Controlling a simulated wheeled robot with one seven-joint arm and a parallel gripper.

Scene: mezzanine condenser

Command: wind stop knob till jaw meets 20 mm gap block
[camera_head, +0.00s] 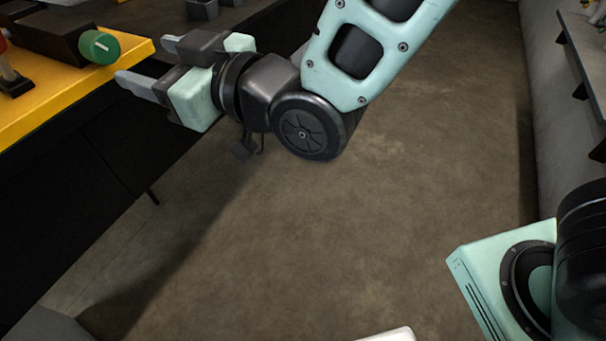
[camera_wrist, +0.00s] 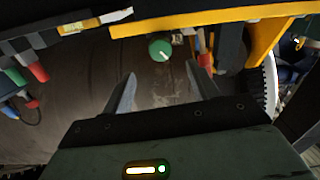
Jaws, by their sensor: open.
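The stop knob is green with a white line on its face; in the head view (camera_head: 100,46) it sticks out from the end of a dark block (camera_head: 62,36) at the yellow bench's edge. The wrist view also shows the knob (camera_wrist: 160,49), beyond and roughly between my fingertips. My gripper (camera_head: 143,60) is open and empty, beside the bench edge and apart from the knob. Its two grey fingers also show in the wrist view (camera_wrist: 161,84). I cannot make out the jaw or the 20 mm gap block for certain.
The yellow bench top (camera_head: 40,108) ends just left of my gripper. A red-handled item (camera_head: 10,75) stands on it at the left edge. Grey blocks (camera_head: 203,8) lie at the top. A shelf (camera_head: 585,50) runs along the right wall. The brown floor (camera_head: 400,200) between is clear.

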